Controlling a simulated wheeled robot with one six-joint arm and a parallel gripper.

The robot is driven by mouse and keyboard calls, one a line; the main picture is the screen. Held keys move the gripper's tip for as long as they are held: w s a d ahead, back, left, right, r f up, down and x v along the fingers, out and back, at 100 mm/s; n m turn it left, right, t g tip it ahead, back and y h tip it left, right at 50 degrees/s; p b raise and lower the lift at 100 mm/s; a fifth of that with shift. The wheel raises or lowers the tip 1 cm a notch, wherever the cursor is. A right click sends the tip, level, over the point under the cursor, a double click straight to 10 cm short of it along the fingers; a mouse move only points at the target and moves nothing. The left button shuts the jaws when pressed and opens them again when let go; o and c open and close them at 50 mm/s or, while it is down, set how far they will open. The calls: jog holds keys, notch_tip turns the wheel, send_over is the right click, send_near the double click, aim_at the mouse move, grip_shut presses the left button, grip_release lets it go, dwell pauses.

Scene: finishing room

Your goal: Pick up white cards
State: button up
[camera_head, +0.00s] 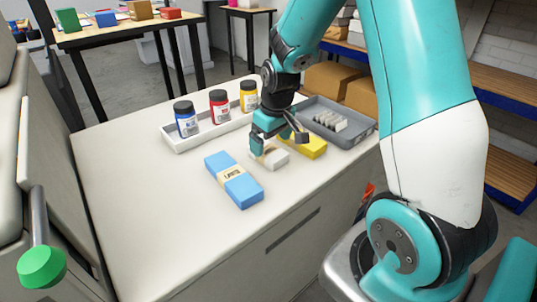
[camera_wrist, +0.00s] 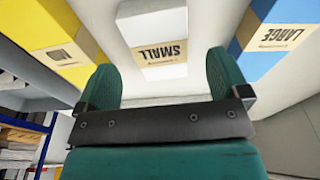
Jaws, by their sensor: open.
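The white cards are a small white block (camera_head: 275,159) with a tan band, lying on the white worktop between a blue block and a yellow block. In the wrist view the white block (camera_wrist: 152,27) shows its band reading "SMALL", upside down. My gripper (camera_head: 275,145) is just above and behind it, partly covering its far end. In the wrist view my gripper's two teal fingers (camera_wrist: 158,82) stand apart with the white block beyond and between them. I cannot tell whether the fingers touch it. Nothing is held.
A blue block (camera_head: 233,180) marked "LARGE" lies left of the white one, and a yellow block (camera_head: 309,146) lies right. A white tray (camera_head: 174,142) holds blue, red and yellow jars. A grey tray (camera_head: 362,135) holds pale pieces. The worktop's left side is clear.

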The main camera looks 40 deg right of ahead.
aim_at(268, 150)
jog(key=f, duration=0.2)
jog(key=w+f, duration=0.1)
jog(key=f, duration=0.1)
jog(key=shift+w+f, duration=0.1)
jog(key=c, duration=1.1)
jog(key=shift+o, duration=0.2)
